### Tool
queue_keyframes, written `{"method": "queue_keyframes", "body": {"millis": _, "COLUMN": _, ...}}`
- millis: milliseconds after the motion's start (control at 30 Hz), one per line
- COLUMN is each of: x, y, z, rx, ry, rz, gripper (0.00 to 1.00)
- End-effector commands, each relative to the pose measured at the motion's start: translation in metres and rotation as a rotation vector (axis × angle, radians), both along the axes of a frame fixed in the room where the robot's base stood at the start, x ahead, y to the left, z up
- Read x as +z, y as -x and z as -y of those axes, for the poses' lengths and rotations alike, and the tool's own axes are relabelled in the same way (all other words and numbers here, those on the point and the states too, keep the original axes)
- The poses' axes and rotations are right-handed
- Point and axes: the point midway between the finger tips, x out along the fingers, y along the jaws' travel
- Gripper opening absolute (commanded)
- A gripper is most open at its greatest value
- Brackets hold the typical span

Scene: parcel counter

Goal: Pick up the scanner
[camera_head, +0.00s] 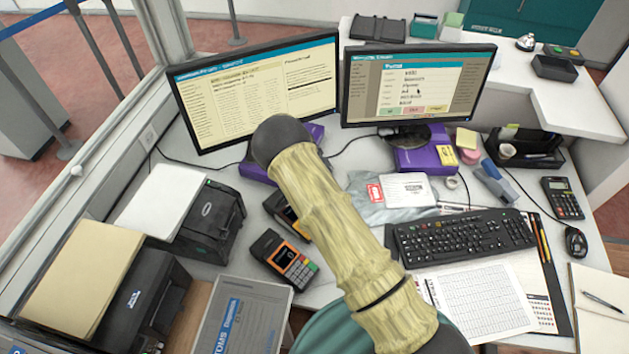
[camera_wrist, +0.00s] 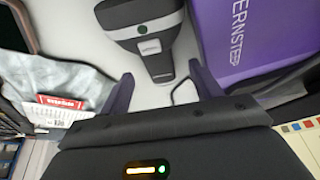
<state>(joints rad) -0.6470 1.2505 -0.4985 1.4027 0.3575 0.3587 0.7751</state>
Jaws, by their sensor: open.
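In the head view I cannot make out the scanner or the gripper; my arm covers part of the counter there.
A purple box (camera_wrist: 258,35) is close on the right in the wrist view; a grey plastic bag with a label (camera_wrist: 62,112) is on the left. In the head view, two monitors (camera_head: 262,90) (camera_head: 415,88), a card terminal (camera_head: 284,258) and a keyboard (camera_head: 462,237) surround the arm.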

Motion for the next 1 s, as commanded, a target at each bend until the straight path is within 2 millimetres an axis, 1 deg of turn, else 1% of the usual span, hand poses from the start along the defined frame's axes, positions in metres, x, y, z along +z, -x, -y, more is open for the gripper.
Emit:
{"method": "queue_keyframes", "body": {"millis": 100, "x": -0.014, "y": -0.004, "z": 0.007, "rx": -0.001, "ry": 0.002, "rz": -0.002, "gripper": 0.64}}
{"method": "queue_keyframes", "body": {"millis": 200, "x": -0.026, "y": -0.008, "z": 0.008, "rx": 0.001, "ry": 0.001, "rz": -0.001, "gripper": 0.64}}
{"method": "queue_keyframes", "body": {"millis": 300, "x": -0.032, "y": -0.010, "z": 0.009, "rx": 0.001, "ry": 0.000, "rz": 0.000, "gripper": 0.64}}
{"method": "queue_keyframes", "body": {"millis": 833, "x": -0.033, "y": -0.011, "z": 0.009, "rx": 0.001, "ry": 0.000, "rz": 0.000, "gripper": 0.64}}
{"method": "queue_keyframes", "body": {"millis": 867, "x": -0.033, "y": -0.011, "z": 0.009, "rx": 0.001, "ry": 0.000, "rz": 0.000, "gripper": 0.62}}
{"method": "queue_keyframes", "body": {"millis": 1000, "x": -0.033, "y": -0.011, "z": 0.009, "rx": 0.000, "ry": 0.000, "rz": 0.000, "gripper": 0.34}}
